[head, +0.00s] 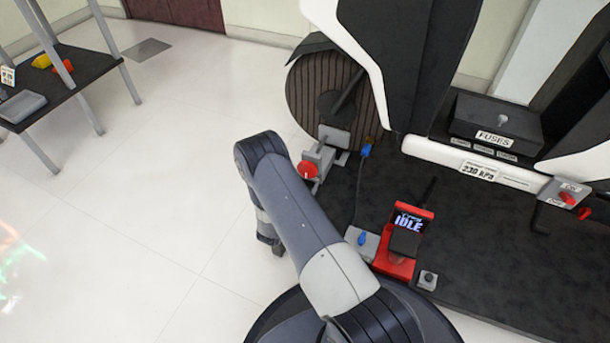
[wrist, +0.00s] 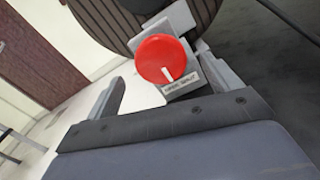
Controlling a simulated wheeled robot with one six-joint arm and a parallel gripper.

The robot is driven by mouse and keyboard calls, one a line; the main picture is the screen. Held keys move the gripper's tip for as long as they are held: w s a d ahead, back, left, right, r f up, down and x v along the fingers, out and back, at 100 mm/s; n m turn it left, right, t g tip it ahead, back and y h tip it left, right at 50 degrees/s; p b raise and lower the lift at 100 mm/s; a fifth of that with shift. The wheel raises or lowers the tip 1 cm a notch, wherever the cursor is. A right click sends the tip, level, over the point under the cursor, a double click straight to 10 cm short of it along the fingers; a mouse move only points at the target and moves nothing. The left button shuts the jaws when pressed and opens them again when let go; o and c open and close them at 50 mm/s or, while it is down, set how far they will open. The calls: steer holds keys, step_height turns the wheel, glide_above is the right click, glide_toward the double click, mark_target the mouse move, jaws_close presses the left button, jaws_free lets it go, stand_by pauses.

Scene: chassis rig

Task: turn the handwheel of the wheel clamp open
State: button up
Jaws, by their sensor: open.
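The handwheel (head: 308,169) of the wheel clamp is a red round knob on a grey clamp body (head: 322,158), beside the big ribbed wheel. In the wrist view the red handwheel (wrist: 162,59) fills the space ahead of my gripper and bears a short white mark pointing down to the right. A label plate (wrist: 182,85) sits just under it; its lettering is too small to read surely. My gripper (wrist: 158,66) is open, with one grey finger on each side of the handwheel in the picture. I cannot tell whether either finger touches it. In the head view my arm hides the fingers.
The ribbed wheel (head: 325,95) stands behind the clamp. A red device reading IDLE (head: 398,245) and a blue-handled part (head: 362,241) sit on the dark base near my arm. A fuse box (head: 495,125) is at right. The pale floor at left is clear, with a shelf (head: 70,85) beyond.

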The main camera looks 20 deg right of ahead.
mark_target(306, 171)
steer(key=shift+b+x, duration=0.5)
steer(key=shift+x, duration=1.6)
steer(key=shift+c, duration=0.3)
steer(key=c, duration=0.9)
